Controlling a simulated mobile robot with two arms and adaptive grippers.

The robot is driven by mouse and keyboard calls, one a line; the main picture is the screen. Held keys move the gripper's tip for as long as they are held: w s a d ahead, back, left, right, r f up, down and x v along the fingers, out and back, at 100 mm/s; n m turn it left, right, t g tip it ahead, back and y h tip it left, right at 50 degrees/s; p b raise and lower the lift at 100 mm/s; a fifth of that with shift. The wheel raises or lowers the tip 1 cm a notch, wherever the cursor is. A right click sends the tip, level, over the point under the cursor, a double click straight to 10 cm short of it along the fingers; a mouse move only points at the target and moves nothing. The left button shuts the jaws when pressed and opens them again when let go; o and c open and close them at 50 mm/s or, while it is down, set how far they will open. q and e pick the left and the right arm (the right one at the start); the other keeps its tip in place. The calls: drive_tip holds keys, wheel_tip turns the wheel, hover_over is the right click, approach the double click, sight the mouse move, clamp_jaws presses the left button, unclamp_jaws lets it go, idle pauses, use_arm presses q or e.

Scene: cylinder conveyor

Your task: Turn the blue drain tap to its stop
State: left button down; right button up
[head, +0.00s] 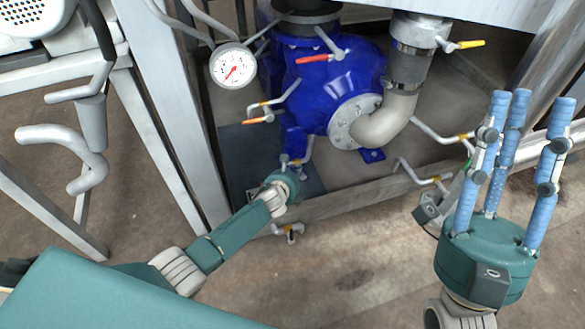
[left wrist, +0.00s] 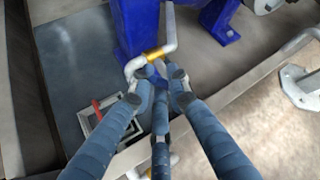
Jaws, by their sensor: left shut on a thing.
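The drain line shows in the left wrist view as a bent grey pipe with a brass collar (left wrist: 155,53), beside the foot of the blue pump (left wrist: 133,30). My left gripper (left wrist: 160,78) has its fingertips closed together right at this collar, and it is shut on the blue drain tap. The tap's handle is hidden by the fingers, so its angle cannot be seen. In the head view my left gripper (head: 292,164) reaches in low, in front of the blue pump (head: 325,90). My right gripper (head: 525,105) is open and empty, fingers pointing up, at the right.
A red-handled tap (head: 320,57), an orange-handled tap (head: 258,120) and a yellow-handled tap (head: 470,44) sit around the pump. A pressure gauge (head: 233,66) is at upper left. A metal frame post (head: 178,125) stands left of the pump.

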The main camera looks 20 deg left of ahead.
use_arm(q)
drive_tip(key=shift+w+d+r+m+g+y+p, duration=0.35)
drive_tip(key=shift+r+p, duration=0.2)
drive_tip(key=shift+p, duration=0.2)
drive_tip(key=shift+w+d+r+m+g+y+p, duration=0.1)
drive_tip(key=shift+w+d+m+g+y+p, duration=0.2)
drive_tip(key=shift+d+m+g+y+p, duration=0.3)
drive_tip(key=shift+w+y, duration=0.1)
drive_tip(key=shift+y, duration=0.15)
drive_tip(key=shift+w+d+m+g+y, duration=0.1)
drive_tip(key=shift+d+m+g+y, duration=0.2)
drive_tip(key=shift+g, duration=0.15)
drive_tip(key=shift+w+d+y, duration=0.1)
drive_tip(key=shift+y, duration=0.2)
use_arm(e)
drive_tip(key=w+a+f+g+h, duration=0.1)
drive_tip(key=w+f+g+h, duration=0.2)
drive_tip(key=w+f+g, duration=0.4)
drive_tip(key=shift+w+a+f+g, duration=0.2)
drive_tip(key=shift+w+f+g, duration=0.2)
drive_tip(key=shift+w+f, duration=1.75)
drive_tip(key=shift+s+f, duration=0.25)
drive_tip(key=shift+s, duration=0.1)
use_arm(q)
drive_tip(key=c, duration=1.6)
unclamp_jaws()
use_arm(e)
drive_tip(key=shift+w, duration=0.1)
